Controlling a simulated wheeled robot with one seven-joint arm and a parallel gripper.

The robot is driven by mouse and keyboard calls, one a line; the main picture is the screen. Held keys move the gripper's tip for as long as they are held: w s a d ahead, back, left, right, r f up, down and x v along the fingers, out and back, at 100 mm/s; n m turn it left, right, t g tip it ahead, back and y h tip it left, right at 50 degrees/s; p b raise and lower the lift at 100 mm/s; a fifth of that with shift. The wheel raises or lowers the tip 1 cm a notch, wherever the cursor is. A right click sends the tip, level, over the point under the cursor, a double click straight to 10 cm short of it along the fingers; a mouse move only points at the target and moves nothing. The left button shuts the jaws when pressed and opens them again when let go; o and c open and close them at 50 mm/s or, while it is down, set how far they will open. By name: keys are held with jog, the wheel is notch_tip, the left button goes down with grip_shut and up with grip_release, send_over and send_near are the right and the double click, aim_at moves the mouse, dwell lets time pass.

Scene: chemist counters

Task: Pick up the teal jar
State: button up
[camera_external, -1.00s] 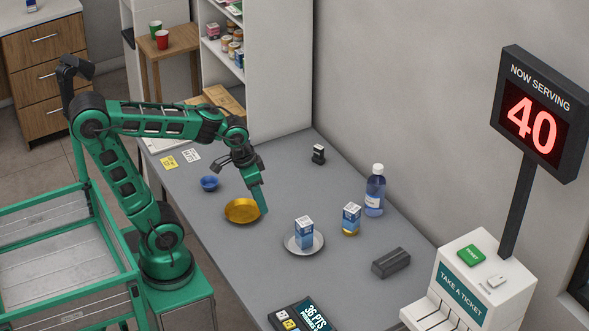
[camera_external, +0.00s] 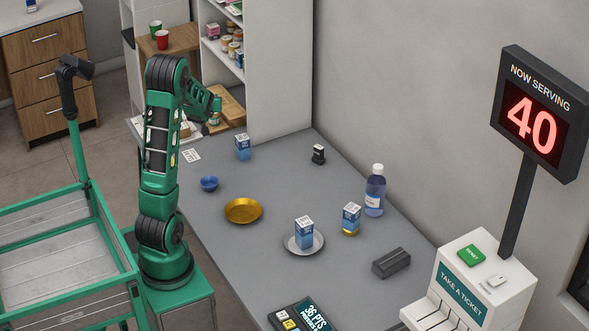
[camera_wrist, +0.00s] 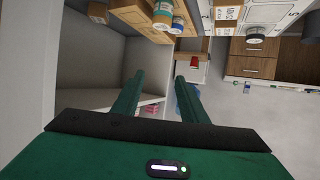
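A small jar with teal on it (camera_wrist: 162,14) stands at the top edge of the wrist view, by wooden boards and partly cut off by the frame. It looks like the teal jar. A small greenish item beside the wooden box in the external view (camera_external: 213,119) may be the same jar; my arm partly hides it. My gripper (camera_wrist: 159,78) is open in the wrist view, its two green fingers apart with nothing between them. The jar is beyond the fingertips, not touching them. In the external view my folded arm hides the fingers.
A wooden box (camera_external: 230,106) and a white shelf unit (camera_external: 275,80) stand behind. A red cup (camera_wrist: 194,62) is beyond my fingers.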

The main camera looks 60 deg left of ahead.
send_near(214, 120)
jog(key=shift+s+d+r, duration=0.15)
jog(key=shift+s+r, duration=0.05)
jog(key=shift+s, duration=0.1)
jog(key=shift+f, duration=0.2)
jog(key=x, duration=1.1)
jog(key=shift+w+d, duration=0.1)
jog(key=shift+d, duration=0.05)
jog(key=c, duration=0.7)
jog(key=shift+c, duration=0.2)
